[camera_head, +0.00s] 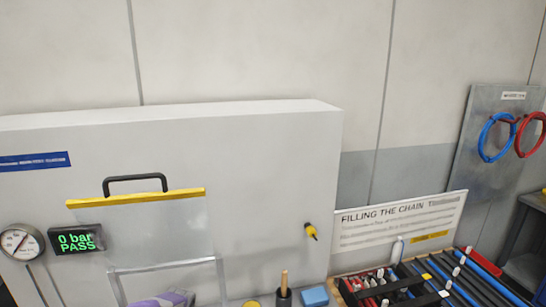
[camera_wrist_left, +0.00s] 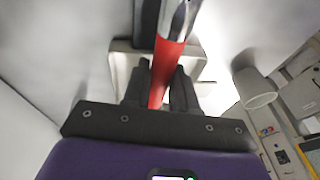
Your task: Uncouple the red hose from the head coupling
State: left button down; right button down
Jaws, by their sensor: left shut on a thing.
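In the left wrist view the red hose (camera_wrist_left: 165,62) runs up between the two dark fingers of my left gripper (camera_wrist_left: 161,84), which is shut on it. A shiny metal fitting (camera_wrist_left: 178,18) sits at the hose's upper end. A dark upright part stands just left of the fitting. I cannot tell which part is the head coupling, or whether the fitting is joined to it. In the head view a bit of my purple left wrist shows at the bottom edge; the held hose is not seen there. My right gripper is in neither view.
In the head view a clear guard (camera_head: 150,232) with a yellow top edge stands before a white cabinet (camera_head: 262,150). A gauge (camera_head: 18,242) and a display (camera_head: 75,239) reading "0 bar PASS" are at left. A hose tray (camera_head: 435,285) is at lower right.

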pick_arm(q)
jog(key=shift+w+d+r+p, duration=0.15)
jog(key=shift+r+p, duration=0.15)
jog(key=shift+r, duration=0.4)
jog(key=shift+a+r+p, duration=0.2)
jog(key=shift+r+p, duration=0.3)
jog(key=shift+r, duration=0.25)
jog(key=shift+r+p, duration=1.65)
jog(key=shift+r, duration=1)
